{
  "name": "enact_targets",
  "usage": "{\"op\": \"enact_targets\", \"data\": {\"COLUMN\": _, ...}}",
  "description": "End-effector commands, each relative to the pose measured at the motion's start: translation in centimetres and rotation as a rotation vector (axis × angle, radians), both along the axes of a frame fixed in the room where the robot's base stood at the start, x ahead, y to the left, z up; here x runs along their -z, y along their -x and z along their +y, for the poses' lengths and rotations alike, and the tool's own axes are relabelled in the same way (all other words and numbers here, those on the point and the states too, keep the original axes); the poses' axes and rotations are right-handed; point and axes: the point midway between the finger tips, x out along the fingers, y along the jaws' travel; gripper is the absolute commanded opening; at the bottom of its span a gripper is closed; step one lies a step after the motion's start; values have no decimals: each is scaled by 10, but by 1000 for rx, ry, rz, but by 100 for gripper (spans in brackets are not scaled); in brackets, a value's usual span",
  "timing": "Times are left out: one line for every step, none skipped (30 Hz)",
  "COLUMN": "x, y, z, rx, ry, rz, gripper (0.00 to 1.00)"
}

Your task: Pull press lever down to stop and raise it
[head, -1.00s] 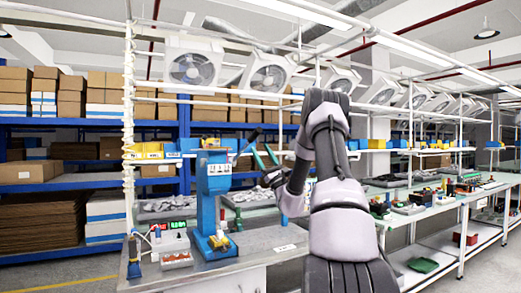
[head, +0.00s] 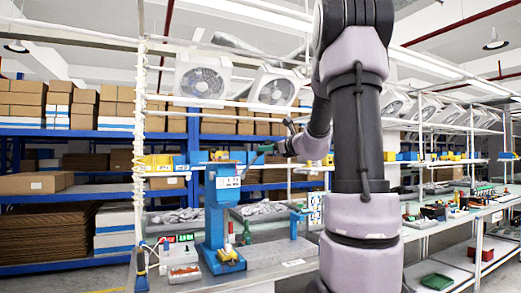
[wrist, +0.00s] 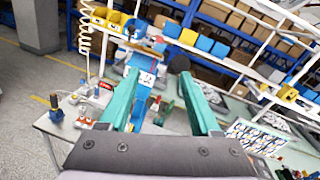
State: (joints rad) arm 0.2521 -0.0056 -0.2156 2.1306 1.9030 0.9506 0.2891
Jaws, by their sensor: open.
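The blue press (head: 222,215) stands upright on the bench, left of centre in the head view. In the wrist view the press (wrist: 143,80) shows between my fingers. The press lever's black round knob (wrist: 179,64) shows just beyond my right fingertip in the wrist view; I cannot tell whether they touch. The lever's rod is hard to make out in the head view. My gripper (wrist: 158,75) has two teal fingers, apart with nothing held between them. In the head view my gripper (head: 264,150) is right of the press head, at about its upper height. A yellow piece (head: 229,255) sits at the press base.
A display box (head: 178,246) and a small tray (head: 184,273) stand left of the press. A blue stand (head: 297,222) and a patterned board (head: 315,208) stand to its right. Yellow and blue bins (head: 165,162) line the rack behind. My arm hides part of the bench.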

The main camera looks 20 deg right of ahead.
Motion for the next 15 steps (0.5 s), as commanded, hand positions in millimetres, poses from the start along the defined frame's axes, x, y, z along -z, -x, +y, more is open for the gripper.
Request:
{"op": "enact_targets", "data": {"x": 3, "y": -4, "z": -10, "rx": 24, "ry": -27, "rz": 2, "gripper": 64}}
{"op": "enact_targets", "data": {"x": 3, "y": -6, "z": -13, "rx": 35, "ry": -39, "rz": 0, "gripper": 64}}
{"op": "enact_targets", "data": {"x": 3, "y": -8, "z": -19, "rx": 50, "ry": -56, "rz": -3, "gripper": 64}}
{"op": "enact_targets", "data": {"x": 3, "y": -9, "z": -21, "rx": 57, "ry": -64, "rz": -5, "gripper": 64}}
{"op": "enact_targets", "data": {"x": 3, "y": -11, "z": -23, "rx": 62, "ry": -69, "rz": -6, "gripper": 64}}
{"op": "enact_targets", "data": {"x": 3, "y": -14, "z": -24, "rx": 64, "ry": -73, "rz": -7, "gripper": 64}}
{"op": "enact_targets", "data": {"x": 3, "y": -16, "z": -24, "rx": 65, "ry": -75, "rz": -7, "gripper": 64}}
{"op": "enact_targets", "data": {"x": 3, "y": -19, "z": -23, "rx": 65, "ry": -75, "rz": -7, "gripper": 64}}
{"op": "enact_targets", "data": {"x": 3, "y": -25, "z": -23, "rx": 64, "ry": -74, "rz": -6, "gripper": 64}}
{"op": "enact_targets", "data": {"x": 3, "y": -30, "z": -22, "rx": 63, "ry": -74, "rz": -6, "gripper": 64}}
{"op": "enact_targets", "data": {"x": 3, "y": -35, "z": -21, "rx": 63, "ry": -74, "rz": -6, "gripper": 64}}
{"op": "enact_targets", "data": {"x": 3, "y": -42, "z": -20, "rx": 63, "ry": -74, "rz": -7, "gripper": 64}}
{"op": "enact_targets", "data": {"x": 3, "y": -48, "z": -19, "rx": 63, "ry": -73, "rz": -6, "gripper": 64}}
{"op": "enact_targets", "data": {"x": 4, "y": -54, "z": -18, "rx": 62, "ry": -73, "rz": -6, "gripper": 64}}
{"op": "enact_targets", "data": {"x": 3, "y": -62, "z": -17, "rx": 62, "ry": -73, "rz": -7, "gripper": 64}}
